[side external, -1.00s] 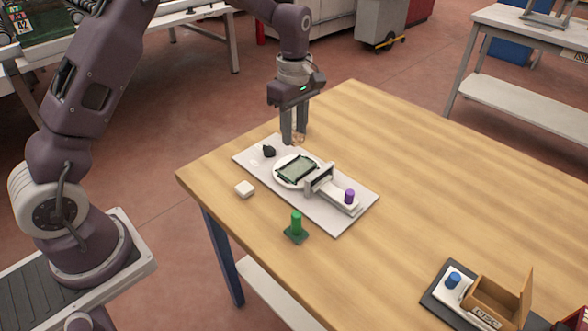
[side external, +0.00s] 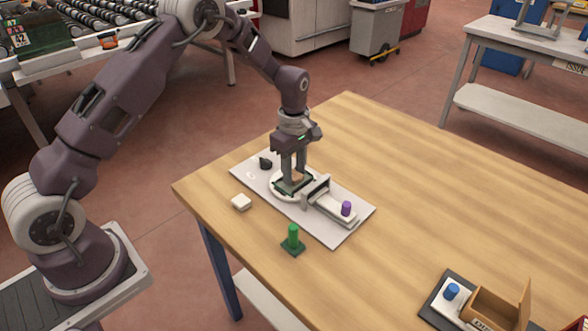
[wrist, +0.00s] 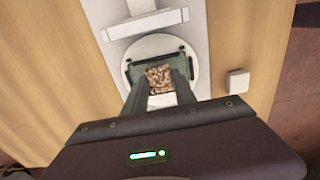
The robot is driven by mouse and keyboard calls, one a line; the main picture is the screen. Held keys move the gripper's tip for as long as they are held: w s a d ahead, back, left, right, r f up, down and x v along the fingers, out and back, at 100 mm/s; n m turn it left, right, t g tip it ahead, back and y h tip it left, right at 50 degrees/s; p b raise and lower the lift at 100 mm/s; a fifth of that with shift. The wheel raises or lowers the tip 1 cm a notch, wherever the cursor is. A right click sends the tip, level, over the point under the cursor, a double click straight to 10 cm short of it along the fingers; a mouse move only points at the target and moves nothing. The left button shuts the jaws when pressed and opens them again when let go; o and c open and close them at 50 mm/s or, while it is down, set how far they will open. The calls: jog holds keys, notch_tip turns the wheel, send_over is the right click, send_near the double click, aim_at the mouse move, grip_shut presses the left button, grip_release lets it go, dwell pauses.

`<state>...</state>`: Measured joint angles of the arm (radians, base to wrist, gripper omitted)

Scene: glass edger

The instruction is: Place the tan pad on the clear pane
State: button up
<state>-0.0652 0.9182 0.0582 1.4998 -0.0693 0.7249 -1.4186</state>
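The tan pad (wrist: 159,78), mottled brown, sits between my two fingertips over the clear pane in the wrist view. The clear pane, with its dark green edges, lies on a round white disc and shows in the wrist view (wrist: 136,69) and the side view (side external: 281,187). My gripper (side external: 293,181) points down over the pane, shut on the pad; its fingertips (wrist: 160,76) flank the pad. The pad is at or just above the pane; I cannot tell if they touch.
The pane's disc (wrist: 192,45) is on a light board (side external: 322,226) with a clamp-like block, a purple knob (side external: 346,208) and a black knob (side external: 265,163). A wooden box (side external: 497,307) is at lower right.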

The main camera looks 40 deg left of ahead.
aim_at(294, 175)
jog(key=o, duration=0.3)
jog(key=shift+o, duration=0.2)
notch_tip(294, 175, up, 12)
jog(key=shift+r, duration=0.25)
jog(key=s+d+r+m+t, duration=0.3)
jog(key=s+r+m, duration=0.4)
jog(key=s+r, duration=0.65)
jog(key=s+d+m+t, duration=0.1)
jog(key=s+m+t, duration=0.1)
jog(key=s+m, duration=0.9)
jog(key=s, duration=0.8)
jog(key=shift+d+f+t, duration=0.15)
jog(key=shift+d+t, duration=0.15)
jog(key=shift+w, duration=0.1)
